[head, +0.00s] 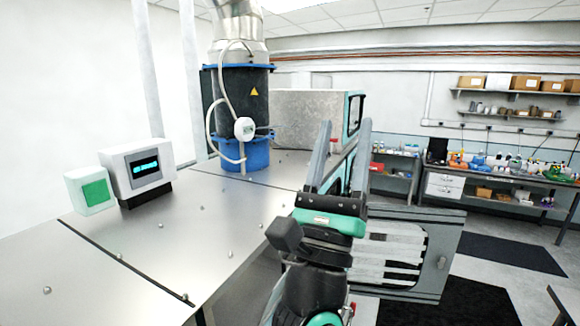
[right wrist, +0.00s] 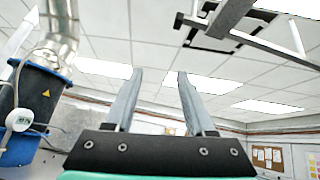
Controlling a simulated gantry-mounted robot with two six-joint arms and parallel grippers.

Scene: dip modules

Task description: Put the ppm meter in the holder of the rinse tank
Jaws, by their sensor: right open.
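My right gripper (head: 345,126) is raised in the middle of the head view, with its two long grey fingers apart and nothing between them. In the right wrist view the fingers (right wrist: 158,76) point up toward the ceiling, also apart and empty. I cannot make out for sure which thing is the ppm meter, or a rinse tank with a holder. A black and blue cylinder (head: 238,105) stands at the back of the metal table, with a round white device (head: 244,128) and white hoses on its side. My left gripper is not in view.
A white box with a lit blue display (head: 138,172) and a smaller white box with a green face (head: 90,191) stand at the table's left. A grey and teal machine (head: 310,115) stands behind my gripper. The metal table (head: 190,230) is mostly clear, with small studs.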

